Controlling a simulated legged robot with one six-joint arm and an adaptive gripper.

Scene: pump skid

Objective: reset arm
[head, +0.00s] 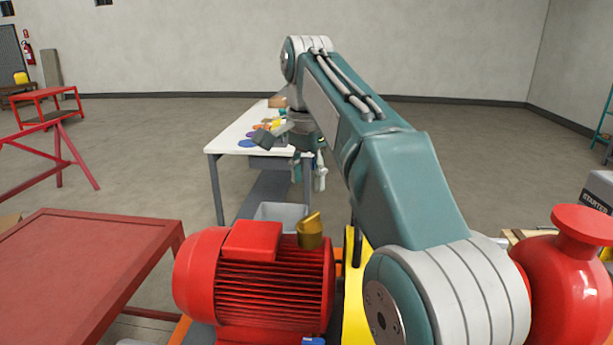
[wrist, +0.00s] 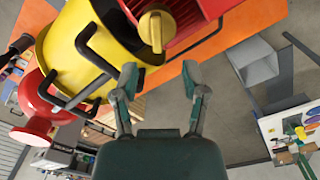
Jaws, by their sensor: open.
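My arm reaches up and forward over the pump skid in the head view. My gripper (head: 308,172) hangs down at its far end, in front of the white table. In the wrist view my gripper (wrist: 161,82) has its two fingers spread, with nothing between them. Beyond the fingertips are the red motor (wrist: 188,22), the yellow pump housing (wrist: 62,62) with black handles, and a gold fitting (wrist: 155,28). In the head view the red motor (head: 265,285) and the gold fitting (head: 310,232) are below my arm, which partly hides the yellow housing (head: 353,300).
A white table (head: 232,135) with several small coloured things stands ahead. A grey bin (head: 280,213) is behind the motor. A red table (head: 80,255) is at left, a red vessel (head: 572,285) at right. Open floor (head: 480,150) lies beyond at the right.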

